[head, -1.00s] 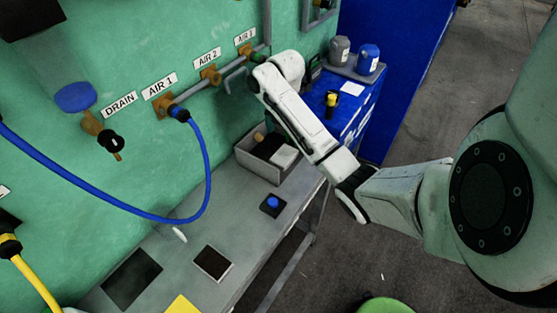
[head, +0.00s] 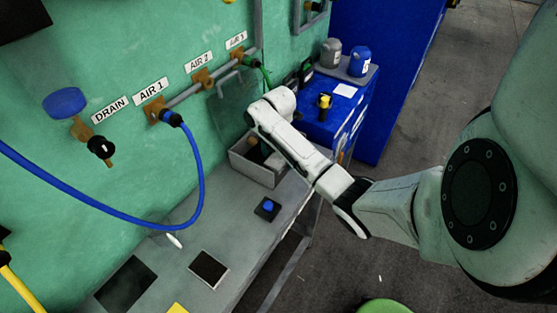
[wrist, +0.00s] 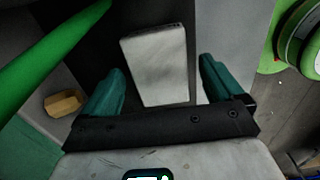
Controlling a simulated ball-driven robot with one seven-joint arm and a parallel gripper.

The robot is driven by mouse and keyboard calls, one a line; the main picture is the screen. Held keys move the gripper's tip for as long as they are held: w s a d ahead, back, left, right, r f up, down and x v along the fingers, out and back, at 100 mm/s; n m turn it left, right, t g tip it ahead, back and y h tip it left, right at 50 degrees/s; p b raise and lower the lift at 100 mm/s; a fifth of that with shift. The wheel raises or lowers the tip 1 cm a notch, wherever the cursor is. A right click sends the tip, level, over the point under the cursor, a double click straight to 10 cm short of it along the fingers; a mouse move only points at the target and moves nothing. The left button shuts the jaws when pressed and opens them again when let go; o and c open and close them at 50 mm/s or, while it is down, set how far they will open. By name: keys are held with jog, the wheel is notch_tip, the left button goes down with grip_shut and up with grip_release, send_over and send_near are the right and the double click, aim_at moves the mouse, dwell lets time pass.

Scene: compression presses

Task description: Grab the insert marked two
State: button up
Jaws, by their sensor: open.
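In the wrist view a pale grey-white rectangular block (wrist: 157,65) lies in a dark-floored bin, between and beyond my gripper's fingertips. I can read no number on it, so I cannot tell whether it is the insert marked two. My gripper (wrist: 163,72) is open, with its two teal fingers apart to the block's left and right and nothing held. A small tan block (wrist: 65,102) lies left of the left finger. In the head view the grey bin (head: 262,173) stands on the bench below my wrist, its contents partly hidden by my arm. My fingers are not clear there.
A green hose (wrist: 55,48) crosses the wrist view's upper left. A blue button box (head: 267,209) sits on the bench (head: 225,235) in front of the bin. Valves and a pipe line the green wall (head: 130,40). A blue cabinet (head: 340,115) carrying bottles stands behind.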

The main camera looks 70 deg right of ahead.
jog(key=c, duration=1.6)
jog(key=shift+r, duration=0.1)
jog(key=shift+w+r, duration=0.1)
